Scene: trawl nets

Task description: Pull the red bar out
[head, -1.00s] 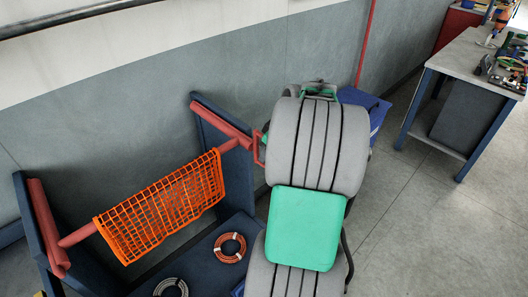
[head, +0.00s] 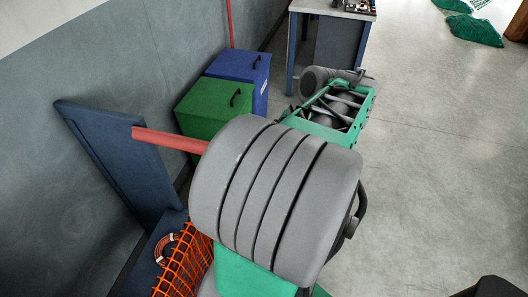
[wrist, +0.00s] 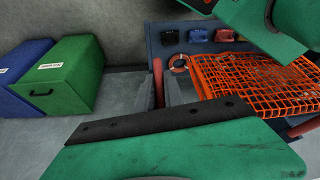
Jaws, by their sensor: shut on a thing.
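My gripper (wrist: 180,140) shows in the wrist view as a large green plate with a black strip, with another green part at the upper right. In the head view a red length (head: 168,140) sticks out to the left from behind my grey arm, beside the rack's dark blue end panel (head: 95,140).
A green bin (head: 212,108) and a blue bin (head: 240,70) stand against the wall beyond the rack. A workbench (head: 335,12) is farther back. The floor on the right is mostly clear.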

